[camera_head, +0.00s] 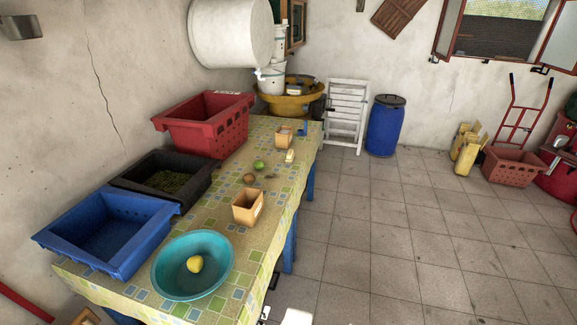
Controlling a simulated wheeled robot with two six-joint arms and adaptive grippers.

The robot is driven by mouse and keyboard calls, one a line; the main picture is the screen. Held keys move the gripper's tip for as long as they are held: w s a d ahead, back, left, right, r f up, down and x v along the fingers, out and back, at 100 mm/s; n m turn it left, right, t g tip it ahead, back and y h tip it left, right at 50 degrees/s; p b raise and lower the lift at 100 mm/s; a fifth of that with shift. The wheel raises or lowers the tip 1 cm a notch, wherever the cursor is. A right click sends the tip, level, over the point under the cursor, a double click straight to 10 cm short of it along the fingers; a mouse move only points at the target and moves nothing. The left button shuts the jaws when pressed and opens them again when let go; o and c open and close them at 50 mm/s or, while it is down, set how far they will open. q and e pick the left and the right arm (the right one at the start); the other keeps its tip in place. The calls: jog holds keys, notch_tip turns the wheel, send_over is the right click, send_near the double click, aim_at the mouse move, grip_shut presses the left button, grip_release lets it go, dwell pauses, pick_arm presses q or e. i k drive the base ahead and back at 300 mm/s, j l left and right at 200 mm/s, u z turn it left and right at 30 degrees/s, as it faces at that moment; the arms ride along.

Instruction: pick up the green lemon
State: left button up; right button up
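The green lemon (260,165) is a small round green fruit lying on the patterned tablecloth of the long table (219,190), toward its far half. It sits just beyond a small brown round item (249,178) and to the left of a small pale yellow item (290,156). Nothing covers it. Neither of my grippers can be made out in the head view. Only small white and dark bits, perhaps of my own body, show at the bottom edge.
A teal bowl (220,281) holding a yellow fruit (195,264) stands at the near end. Wooden boxes (248,207) (284,136) flank the fruit. Blue (90,250), black (195,188) and red (205,140) crates line the wall side. The tiled floor (390,230) to the right is clear.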

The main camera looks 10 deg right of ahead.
aim_at(258, 165)
jog(key=z, duration=0.9)
jog(key=i+z, duration=0.3)
jog(key=i, duration=3.9)
jog(key=u, duration=0.45)
jog(key=i+u, duration=0.1)
jog(key=u, duration=0.35)
jog(key=l+u, duration=0.1)
jog(key=u, duration=0.4)
jog(key=i+u, duration=0.1)
jog(key=u, duration=0.35)
jog(key=l, duration=0.1)
